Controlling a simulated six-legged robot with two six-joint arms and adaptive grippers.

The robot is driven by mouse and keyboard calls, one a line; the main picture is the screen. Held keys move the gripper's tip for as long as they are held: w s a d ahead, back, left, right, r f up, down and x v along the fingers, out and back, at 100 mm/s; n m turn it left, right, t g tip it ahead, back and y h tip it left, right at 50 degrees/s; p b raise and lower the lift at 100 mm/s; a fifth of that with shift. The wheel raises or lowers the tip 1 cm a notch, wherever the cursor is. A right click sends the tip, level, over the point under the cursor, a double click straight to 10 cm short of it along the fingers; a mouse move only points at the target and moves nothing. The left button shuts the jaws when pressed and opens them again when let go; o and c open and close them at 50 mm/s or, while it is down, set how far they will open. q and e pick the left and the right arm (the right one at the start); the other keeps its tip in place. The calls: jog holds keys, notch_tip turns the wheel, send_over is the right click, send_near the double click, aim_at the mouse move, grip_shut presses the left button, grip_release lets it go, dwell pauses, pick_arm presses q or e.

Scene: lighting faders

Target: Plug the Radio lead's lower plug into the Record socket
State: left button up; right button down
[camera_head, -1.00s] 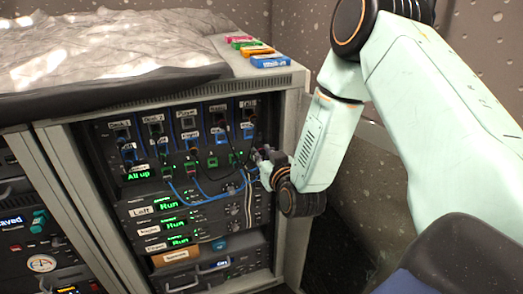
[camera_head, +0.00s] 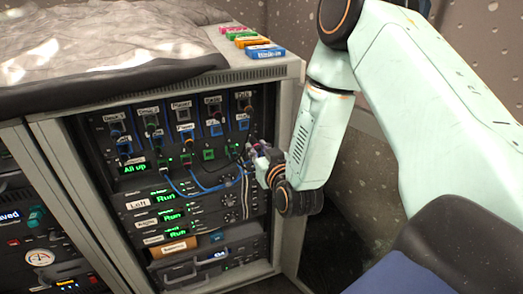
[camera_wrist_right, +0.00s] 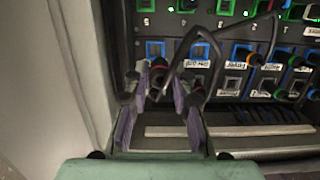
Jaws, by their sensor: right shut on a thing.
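My right gripper (camera_head: 256,152) is at the right edge of the patch panel (camera_head: 110,186), low beside the socket rows. Blue-framed and green-framed sockets show behind; the labels are upside down and too small to tell which is Record. My left gripper is not in view.
Blue leads (camera_head: 190,192) hang across the front below the sockets. Coloured labelled blocks (camera_head: 264,51) lie on the cabinet top. Another rack (camera_head: 40,258) stands at the left.

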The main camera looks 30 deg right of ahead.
jog(key=w+a+b, duration=0.2)
jog(key=a, duration=0.5)
jog(key=shift+a, duration=0.3)
jog(key=shift+w+d, duration=0.1)
jog(key=shift+w, duration=0.05)
dwell(0.5)
jog(key=shift+w+d+f, duration=0.1)
jog(key=shift+w, duration=0.3)
jog(key=shift+w, duration=0.1)
jog(key=x, duration=0.3)
jog(key=r+x, duration=0.1)
jog(key=x, duration=0.1)
dwell(0.5)
